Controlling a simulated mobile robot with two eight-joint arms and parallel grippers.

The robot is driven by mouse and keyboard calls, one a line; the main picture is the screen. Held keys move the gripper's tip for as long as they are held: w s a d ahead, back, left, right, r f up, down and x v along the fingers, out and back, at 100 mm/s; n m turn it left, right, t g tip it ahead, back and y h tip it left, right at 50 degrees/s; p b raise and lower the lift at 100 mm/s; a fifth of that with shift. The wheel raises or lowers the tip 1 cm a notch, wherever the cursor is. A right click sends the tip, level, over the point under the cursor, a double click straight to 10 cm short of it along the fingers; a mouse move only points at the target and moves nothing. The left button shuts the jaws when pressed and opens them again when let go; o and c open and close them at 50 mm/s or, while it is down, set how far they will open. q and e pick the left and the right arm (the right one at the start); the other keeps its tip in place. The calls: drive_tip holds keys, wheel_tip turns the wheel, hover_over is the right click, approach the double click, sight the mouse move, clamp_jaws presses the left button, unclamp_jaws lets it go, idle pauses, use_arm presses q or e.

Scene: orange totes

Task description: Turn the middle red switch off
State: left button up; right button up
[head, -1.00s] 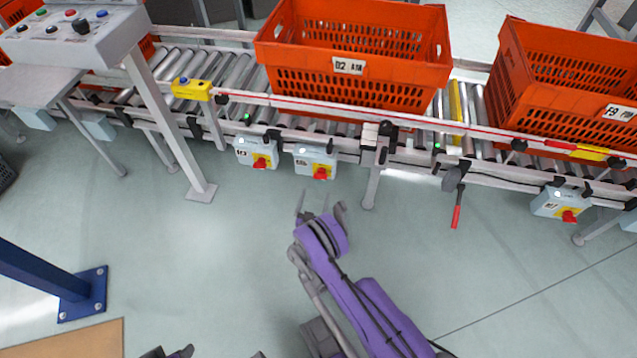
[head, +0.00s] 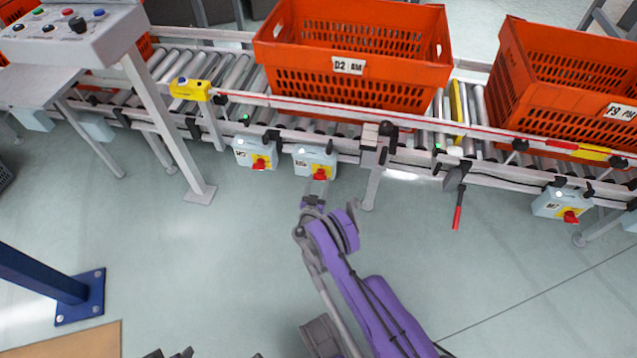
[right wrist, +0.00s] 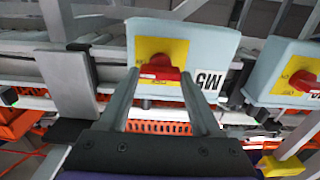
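The middle red switch (head: 320,174) is a red rotary knob on a yellow plate, on a light blue box (head: 305,155) under the conveyor rail. In the right wrist view the knob (right wrist: 160,68) shows between my right gripper's fingers. My right gripper (head: 318,187) is open just in front of the knob, one finger on each side. I cannot tell whether the fingers touch it. Dark parts at the bottom edge of the head view may be my left gripper (head: 168,353), mostly cut off; its opening cannot be made out.
A similar switch box (head: 243,153) stands close to the left, another (head: 545,203) far right. Orange totes (head: 295,50) sit on the conveyor (head: 235,75). A red-handled lever (head: 457,215) hangs right of the gripper. A blue post (head: 45,275) stands at the left. The floor between is clear.

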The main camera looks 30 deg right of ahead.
drive_tip(key=c, duration=0.7)
drive_tip(key=shift+c, duration=0.2)
drive_tip(key=shift+n, duration=0.3)
drive_tip(key=n, duration=0.9)
drive_tip(key=shift+w+a, duration=0.1)
drive_tip(key=n, duration=0.4)
drive_tip(key=shift+f, duration=0.1)
drive_tip(key=shift+n, duration=2.2)
